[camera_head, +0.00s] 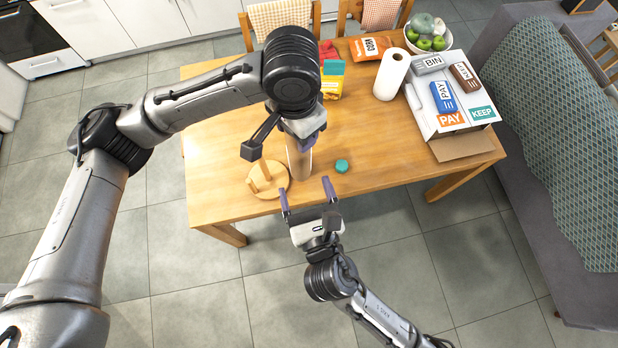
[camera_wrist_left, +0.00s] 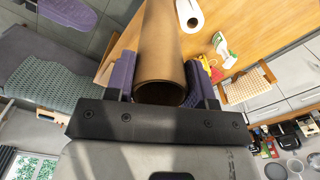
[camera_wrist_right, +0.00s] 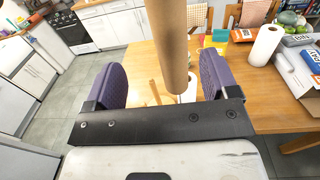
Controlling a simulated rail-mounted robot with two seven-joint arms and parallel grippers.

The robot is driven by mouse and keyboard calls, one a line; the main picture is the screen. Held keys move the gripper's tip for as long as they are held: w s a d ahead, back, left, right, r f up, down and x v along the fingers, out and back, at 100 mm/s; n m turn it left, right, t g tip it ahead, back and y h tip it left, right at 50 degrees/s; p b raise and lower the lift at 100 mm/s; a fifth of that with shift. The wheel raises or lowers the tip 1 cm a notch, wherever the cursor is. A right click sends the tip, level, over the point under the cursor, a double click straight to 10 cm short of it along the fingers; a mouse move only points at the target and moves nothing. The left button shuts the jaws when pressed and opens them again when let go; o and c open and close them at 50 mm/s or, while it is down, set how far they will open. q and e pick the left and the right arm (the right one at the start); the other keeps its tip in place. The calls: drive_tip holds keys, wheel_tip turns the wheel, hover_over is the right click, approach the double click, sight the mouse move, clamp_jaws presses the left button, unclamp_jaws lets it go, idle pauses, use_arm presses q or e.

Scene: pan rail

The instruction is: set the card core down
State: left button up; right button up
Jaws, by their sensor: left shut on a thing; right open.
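The card core (camera_head: 300,162) is a plain brown tube, roughly upright over the front of the wooden table (camera_head: 215,145). My left gripper (camera_head: 304,138) is shut on the card core near its upper end; the tube (camera_wrist_left: 162,50) also shows between the purple fingers in the left wrist view. I cannot tell whether its lower end touches the table. My right gripper (camera_head: 306,193) is open and empty at the table's front edge. In the right wrist view the core (camera_wrist_right: 169,45) hangs ahead of the open fingers.
A round wooden holder (camera_head: 268,181) with a peg stands left of the core; a green disc (camera_head: 342,166) lies to its right. A white paper roll (camera_head: 391,75), a sorting box (camera_head: 430,125), an orange packet (camera_head: 368,47) and a fruit bowl (camera_head: 428,37) stand farther back.

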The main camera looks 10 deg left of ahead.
sight(295, 159)
drive_tip(key=x, duration=0.9)
drive_tip(key=shift+w, duration=0.25)
drive_tip(key=shift+c, duration=0.5)
use_arm(q)
drive_tip(key=shift+d, duration=0.1)
use_arm(e)
drive_tip(key=shift+s+a+r, duration=0.1)
drive_tip(key=shift+a, duration=0.1)
drive_tip(key=c, duration=0.8)
use_arm(q)
drive_tip(key=o, duration=1)
use_arm(e)
drive_tip(key=shift+c, duration=0.4)
use_arm(q)
drive_tip(key=o, duration=0.3)
use_arm(e)
drive_tip(key=shift+d, duration=0.1)
use_arm(q)
drive_tip(key=shift+o, duration=0.2)
